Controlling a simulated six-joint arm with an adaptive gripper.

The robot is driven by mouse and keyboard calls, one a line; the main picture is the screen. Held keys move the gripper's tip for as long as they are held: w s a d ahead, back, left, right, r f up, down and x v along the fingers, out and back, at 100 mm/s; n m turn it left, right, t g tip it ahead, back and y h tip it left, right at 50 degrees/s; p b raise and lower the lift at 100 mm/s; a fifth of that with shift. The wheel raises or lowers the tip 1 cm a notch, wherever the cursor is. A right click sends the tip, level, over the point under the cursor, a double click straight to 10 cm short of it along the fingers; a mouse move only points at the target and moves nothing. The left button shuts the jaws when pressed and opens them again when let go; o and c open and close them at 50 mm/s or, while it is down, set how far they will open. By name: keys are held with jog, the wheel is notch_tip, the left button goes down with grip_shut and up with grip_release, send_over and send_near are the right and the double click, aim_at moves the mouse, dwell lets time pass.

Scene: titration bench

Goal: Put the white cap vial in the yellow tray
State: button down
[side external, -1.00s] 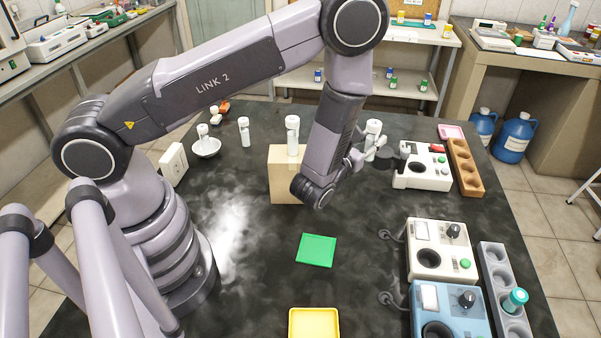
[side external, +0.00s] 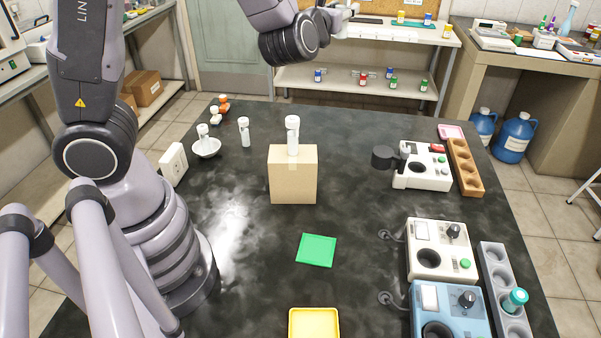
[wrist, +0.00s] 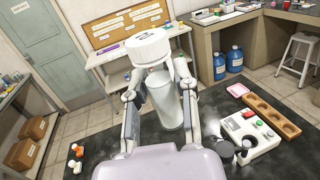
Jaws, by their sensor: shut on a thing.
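My gripper (wrist: 158,84) is shut on a white cap vial (wrist: 166,102), with a finger on each side of it. The vial has a wide white cap (wrist: 152,47) and a pale, clear body, and looks roughly upright in the wrist view. In the side external view my gripper (side external: 343,14) is at the top edge, high above the far side of the bench, and the vial is hard to make out there. The yellow tray (side external: 314,325) lies flat and empty at the near edge of the picture, far from my gripper.
A green mat (side external: 316,250) lies behind the yellow tray. A tan block (side external: 293,180) carries another white-capped vial (side external: 292,130). A similar vial (side external: 245,132) and a white bowl (side external: 207,148) stand left. Instruments (side external: 437,250) and a grey rack (side external: 494,270) line the right.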

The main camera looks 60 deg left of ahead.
notch_tip(320, 180, up, 7)
jog(key=s+a+f+n+g+y, duration=0.8)
jog(key=s+f+n+g+y, duration=0.15)
jog(key=s+g, duration=0.3)
jog(key=s+d+f+n+g+h, duration=0.2)
jog(key=s+d+n+g+h, duration=0.2)
jog(key=s+n+g, duration=0.4)
jog(key=s+d+f+n+g+h, duration=0.3)
jog(key=s+d+n+g+h, duration=0.25)
jog(key=g, duration=0.55)
notch_tip(320, 180, up, 14)
jog(key=n+t+h, duration=0.6)
jog(key=n+h, duration=1.2)
jog(key=h, duration=0.6)
send_over(297, 331)
jog(key=shift+n, duration=0.3)
notch_tip(297, 331, down, 44)
jog(key=shift+f, duration=0.1)
